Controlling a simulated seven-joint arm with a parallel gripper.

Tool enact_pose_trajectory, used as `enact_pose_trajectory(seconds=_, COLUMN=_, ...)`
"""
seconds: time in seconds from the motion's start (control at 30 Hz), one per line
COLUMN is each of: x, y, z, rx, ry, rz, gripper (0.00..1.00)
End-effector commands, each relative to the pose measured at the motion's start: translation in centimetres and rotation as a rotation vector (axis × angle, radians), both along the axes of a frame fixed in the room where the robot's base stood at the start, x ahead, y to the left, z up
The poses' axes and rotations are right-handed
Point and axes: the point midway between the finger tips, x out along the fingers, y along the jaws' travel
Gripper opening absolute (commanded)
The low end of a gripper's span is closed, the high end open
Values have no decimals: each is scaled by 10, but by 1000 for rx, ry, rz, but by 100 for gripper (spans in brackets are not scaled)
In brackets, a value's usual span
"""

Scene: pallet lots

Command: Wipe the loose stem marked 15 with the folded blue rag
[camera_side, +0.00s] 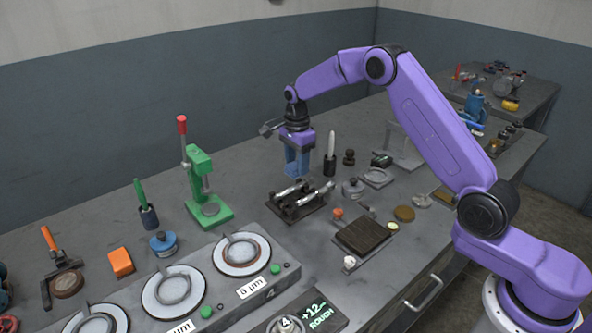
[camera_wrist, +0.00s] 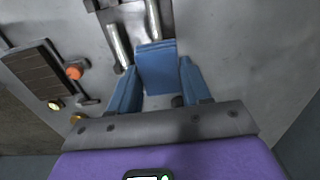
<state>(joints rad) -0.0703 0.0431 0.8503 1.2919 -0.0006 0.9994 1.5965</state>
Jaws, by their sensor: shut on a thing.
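My gripper (camera_side: 297,172) has blue fingers and is shut on the folded blue rag. The rag (camera_wrist: 157,72) shows between the two fingers in the wrist view; in the side view it is hard to tell apart from the fingers. Just below and in front of the gripper, a dark rack (camera_side: 298,213) holds shiny metal stems lying on it. In the wrist view two stems, one at left (camera_wrist: 119,46) and one nearer the middle (camera_wrist: 153,20), lie just beyond the rag. I cannot read the number 15 on any stem, nor tell whether the rag touches one.
A black holder with a white-handled tool (camera_side: 330,160) stands right of the gripper. A green press (camera_side: 207,190) stands left. A dark tray (camera_side: 362,236) lies front right. Round plates on a grey console (camera_side: 215,285) fill the front left. Bare table lies behind the gripper.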

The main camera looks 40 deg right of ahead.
Motion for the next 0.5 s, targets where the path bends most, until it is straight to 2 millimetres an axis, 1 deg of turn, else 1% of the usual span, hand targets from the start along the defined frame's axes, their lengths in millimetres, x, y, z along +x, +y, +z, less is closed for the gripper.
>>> enact_pose_trajectory(seconds=0.03, x=0, y=0, z=5, rx=0, ry=-2, rz=0, gripper=19)
enact_pose_trajectory(seconds=0.3, x=0, y=0, z=29, rx=0, ry=-2, rz=0, gripper=19)
enact_pose_trajectory(seconds=0.5, x=0, y=0, z=39, rx=0, ry=-1, rz=0, gripper=19)
